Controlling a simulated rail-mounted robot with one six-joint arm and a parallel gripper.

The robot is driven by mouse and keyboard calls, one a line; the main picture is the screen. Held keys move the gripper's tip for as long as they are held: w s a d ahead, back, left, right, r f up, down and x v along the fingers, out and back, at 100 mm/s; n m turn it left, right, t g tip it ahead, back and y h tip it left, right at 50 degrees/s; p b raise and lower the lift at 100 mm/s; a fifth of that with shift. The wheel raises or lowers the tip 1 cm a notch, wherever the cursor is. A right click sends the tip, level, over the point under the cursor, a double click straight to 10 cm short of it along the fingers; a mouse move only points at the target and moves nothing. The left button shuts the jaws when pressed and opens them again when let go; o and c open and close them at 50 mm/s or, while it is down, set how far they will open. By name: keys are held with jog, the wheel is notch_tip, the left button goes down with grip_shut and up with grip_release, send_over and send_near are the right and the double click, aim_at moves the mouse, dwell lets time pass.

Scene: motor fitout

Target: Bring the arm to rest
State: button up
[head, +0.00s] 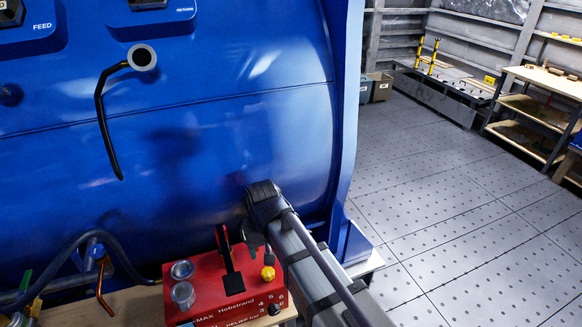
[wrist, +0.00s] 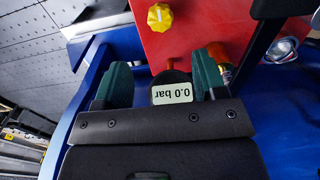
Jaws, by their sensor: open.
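My gripper (wrist: 168,60) is open, with its two green fingers apart in the wrist view. A dark round gauge (wrist: 172,92) reading "0.0 bar" shows between the fingers, with visible gaps on both sides. I cannot tell its depth relative to the fingertips. Beyond the fingers is a red box (wrist: 190,22) with a yellow knob (wrist: 160,18). In the head view my arm reaches in from the lower right, and its wrist end (head: 262,203) is over the back of the red box (head: 215,285). The fingers are hidden there.
A large blue tank (head: 220,130) stands close behind my wrist. A black lever (head: 231,262) rises from the red box beside my arm. A bent black pipe (head: 105,120) sticks out at left. Open floor (head: 450,210) lies to the right, with shelves (head: 535,105) beyond.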

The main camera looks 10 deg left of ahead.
jog(key=s+d+f+m+b, duration=0.2)
jog(key=d+m, duration=0.1)
jog(key=d, duration=1.2)
jog(key=s+d+f+m+b, duration=0.1)
jog(key=s+d+m, duration=0.1)
jog(key=d, duration=1.3)
jog(key=shift+d+f+m+b, duration=0.35)
jog(key=shift+d+m, duration=0.05)
